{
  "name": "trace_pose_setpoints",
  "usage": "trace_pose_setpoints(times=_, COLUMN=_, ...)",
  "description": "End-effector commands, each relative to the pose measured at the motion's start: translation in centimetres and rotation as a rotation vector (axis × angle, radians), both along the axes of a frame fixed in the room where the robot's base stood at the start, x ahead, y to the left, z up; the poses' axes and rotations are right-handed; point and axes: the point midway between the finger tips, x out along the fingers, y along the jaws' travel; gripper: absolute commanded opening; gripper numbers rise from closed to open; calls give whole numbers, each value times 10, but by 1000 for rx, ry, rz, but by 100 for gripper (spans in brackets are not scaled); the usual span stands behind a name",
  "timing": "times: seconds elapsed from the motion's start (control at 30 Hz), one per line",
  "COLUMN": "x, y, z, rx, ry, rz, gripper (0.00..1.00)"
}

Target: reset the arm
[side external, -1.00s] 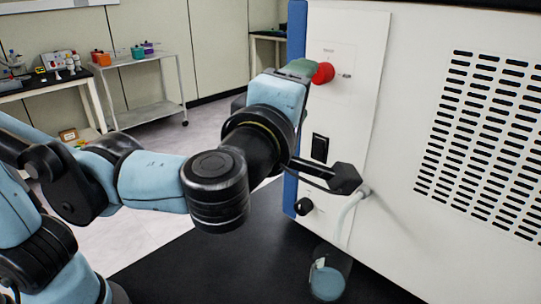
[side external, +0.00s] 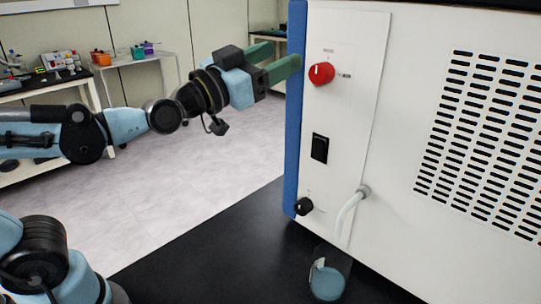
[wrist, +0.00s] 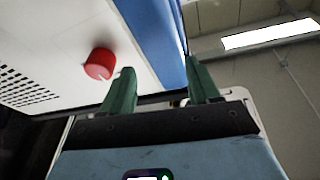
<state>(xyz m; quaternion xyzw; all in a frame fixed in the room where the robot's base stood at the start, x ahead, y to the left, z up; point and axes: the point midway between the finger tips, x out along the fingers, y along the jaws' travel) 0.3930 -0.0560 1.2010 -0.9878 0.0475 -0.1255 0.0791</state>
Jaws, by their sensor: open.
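My gripper (side external: 282,60) is open and empty, with two green fingers pointing right toward the freeze dryer's blue edge (side external: 296,110) in the side external view. In the wrist view my gripper (wrist: 162,90) shows both green fingers spread apart with nothing between them. The freeze dryer (side external: 400,200) is a large white box with a vented side. Its red knob (side external: 321,73) is on the white panel, to the right of my fingers. The knob also shows in the wrist view (wrist: 99,63), left of the fingers and apart from them.
Below the red knob are a black switch (side external: 320,148) and a small black knob (side external: 303,206). A white hose (side external: 347,215) runs down to a clear beaker with blue liquid (side external: 327,282) on the black bench (side external: 240,255). A cart (side external: 140,62) stands far behind.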

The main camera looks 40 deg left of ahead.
Motion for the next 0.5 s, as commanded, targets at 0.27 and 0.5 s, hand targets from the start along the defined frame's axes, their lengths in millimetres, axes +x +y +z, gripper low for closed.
trace_pose_setpoints(times=0.27, x=-17, y=26, z=-118, rx=20, ry=551, rz=25, gripper=61)
trace_pose_setpoints(times=0.5, x=-69, y=46, z=-200, rx=-61, ry=991, rz=104, gripper=61)
